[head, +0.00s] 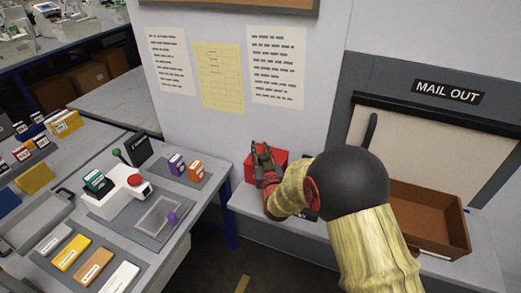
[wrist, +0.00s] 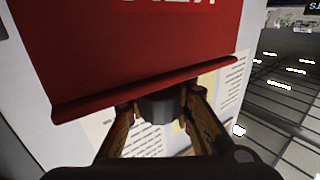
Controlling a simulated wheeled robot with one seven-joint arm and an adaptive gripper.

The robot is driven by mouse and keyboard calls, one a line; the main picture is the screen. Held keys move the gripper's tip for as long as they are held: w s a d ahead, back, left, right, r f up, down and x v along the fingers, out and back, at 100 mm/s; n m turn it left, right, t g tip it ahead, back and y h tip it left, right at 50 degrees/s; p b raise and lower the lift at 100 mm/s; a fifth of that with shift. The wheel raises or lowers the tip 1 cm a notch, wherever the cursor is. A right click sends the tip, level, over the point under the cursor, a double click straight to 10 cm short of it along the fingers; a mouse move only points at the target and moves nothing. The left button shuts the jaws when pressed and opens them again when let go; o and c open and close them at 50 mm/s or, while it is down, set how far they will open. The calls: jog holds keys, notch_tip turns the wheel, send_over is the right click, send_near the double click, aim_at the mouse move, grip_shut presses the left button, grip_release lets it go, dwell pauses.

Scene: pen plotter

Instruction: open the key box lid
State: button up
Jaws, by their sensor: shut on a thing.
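The red key box (head: 281,157) sits on the grey ledge against the wall, largely hidden behind my gripper (head: 262,158) in the head view. In the wrist view, a red lid panel (wrist: 140,50) with cut-off white lettering and a raised lip fills the upper part. My gripper (wrist: 162,103) is at the middle of that lip, its two fingers closed on a dark grey tab (wrist: 162,107) at the edge. I cannot tell how far the lid is raised.
A brown tray (head: 430,215) stands right of my arm, below the MAIL OUT hatch (head: 440,125). Paper sheets (head: 220,75) hang on the wall above the box. A desk at left holds a white stamping device (head: 118,195) and several coloured blocks.

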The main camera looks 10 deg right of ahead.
grip_shut()
dwell(0.3)
jog(key=s+a+b, duration=0.1)
jog(key=s+a, duration=0.6)
jog(key=s, duration=0.3)
jog(key=shift+a, duration=0.1)
jog(key=o, duration=0.8)
grip_release()
